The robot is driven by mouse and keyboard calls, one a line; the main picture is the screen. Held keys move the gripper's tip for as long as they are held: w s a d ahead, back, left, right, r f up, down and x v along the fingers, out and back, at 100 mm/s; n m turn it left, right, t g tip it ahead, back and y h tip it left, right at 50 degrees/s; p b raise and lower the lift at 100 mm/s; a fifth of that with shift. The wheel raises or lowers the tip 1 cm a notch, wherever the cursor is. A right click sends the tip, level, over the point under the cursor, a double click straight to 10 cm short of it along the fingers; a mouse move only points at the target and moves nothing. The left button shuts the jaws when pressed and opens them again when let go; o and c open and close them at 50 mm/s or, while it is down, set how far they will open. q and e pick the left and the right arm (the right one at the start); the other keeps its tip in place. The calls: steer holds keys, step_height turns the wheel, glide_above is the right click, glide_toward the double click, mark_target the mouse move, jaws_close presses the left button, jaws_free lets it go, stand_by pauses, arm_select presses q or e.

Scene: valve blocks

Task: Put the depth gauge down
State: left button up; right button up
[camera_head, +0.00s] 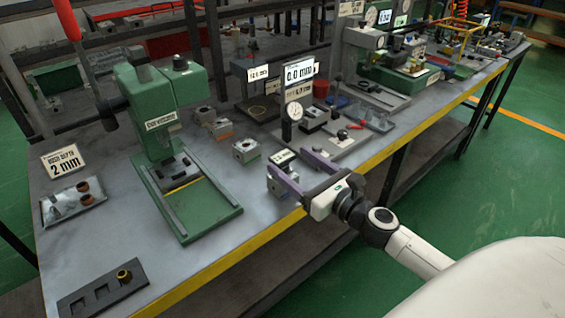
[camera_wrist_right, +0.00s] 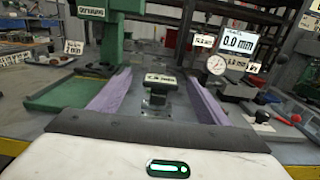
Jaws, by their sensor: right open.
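The depth gauge, a dark T-shaped tool with a small white readout, stands upright near the bench's front edge. In the head view the gauge (camera_head: 283,157) is at the far end of my right gripper's fingers. In the right wrist view the gauge (camera_wrist_right: 160,80) is centred between the two purple fingers, with a gap on each side. It appears to rest on a metal block (camera_head: 277,185), partly hidden by a finger. My right gripper (camera_head: 286,159) is open around it. My left gripper is not in view.
A green press (camera_head: 163,115) stands left on the grey bench (camera_head: 110,225). More metal blocks (camera_head: 246,150) sit behind the gauge. A dial stand with a 0.0 mm display (camera_head: 299,72) is just right. A dark slotted tray (camera_head: 103,290) lies at front left.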

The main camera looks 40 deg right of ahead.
mark_target(282, 156)
steer(key=w, duration=0.3)
steer(key=w+f, duration=0.1)
steer(key=w, duration=0.1)
steer(key=shift+c, duration=0.2)
steer(key=shift+r, duration=0.15)
steer(key=c, duration=1.3)
